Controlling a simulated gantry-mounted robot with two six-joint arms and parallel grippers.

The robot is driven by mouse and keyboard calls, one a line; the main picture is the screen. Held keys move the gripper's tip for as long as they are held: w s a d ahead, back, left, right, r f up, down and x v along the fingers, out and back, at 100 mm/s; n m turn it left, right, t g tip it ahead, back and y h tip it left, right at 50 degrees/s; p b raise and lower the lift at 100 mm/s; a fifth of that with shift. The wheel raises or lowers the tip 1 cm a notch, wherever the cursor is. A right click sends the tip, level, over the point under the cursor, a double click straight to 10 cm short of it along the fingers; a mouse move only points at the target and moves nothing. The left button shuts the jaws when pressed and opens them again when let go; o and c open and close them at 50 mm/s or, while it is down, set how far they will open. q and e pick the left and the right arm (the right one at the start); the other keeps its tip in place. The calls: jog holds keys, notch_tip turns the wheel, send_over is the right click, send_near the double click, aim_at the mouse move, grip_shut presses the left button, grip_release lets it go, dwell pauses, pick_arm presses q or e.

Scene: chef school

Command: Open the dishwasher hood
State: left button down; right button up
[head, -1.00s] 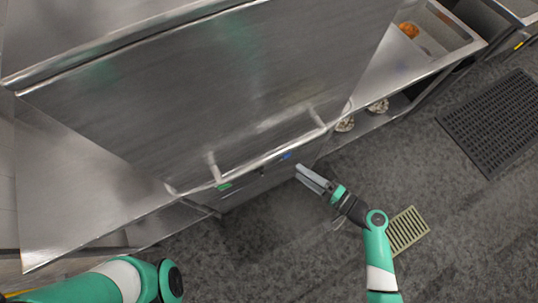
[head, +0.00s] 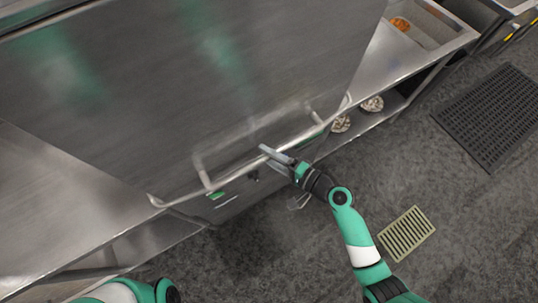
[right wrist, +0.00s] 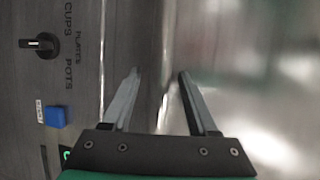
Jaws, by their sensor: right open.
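The dishwasher hood (head: 230,80) is a large brushed-steel box filling the upper left of the head view. Its handle (head: 236,174) is a long steel bar on short posts along the lower front edge. My right gripper (head: 272,154) is open at the bar, right of its middle, with its fingers pointing at the hood. In the right wrist view the open fingers (right wrist: 159,85) have a blurred steel strip between them; I cannot tell whether they touch it. Only part of my left arm shows, at the lower left; its gripper is out of view.
A control panel with a black knob (right wrist: 40,45) and blue button (right wrist: 56,117) lies beside the fingers. Steel counters flank the hood, with a sink (head: 425,22) at right. A floor grate (head: 406,234) and black mat (head: 495,115) lie on open floor.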

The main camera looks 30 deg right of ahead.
grip_shut()
dwell(1.4)
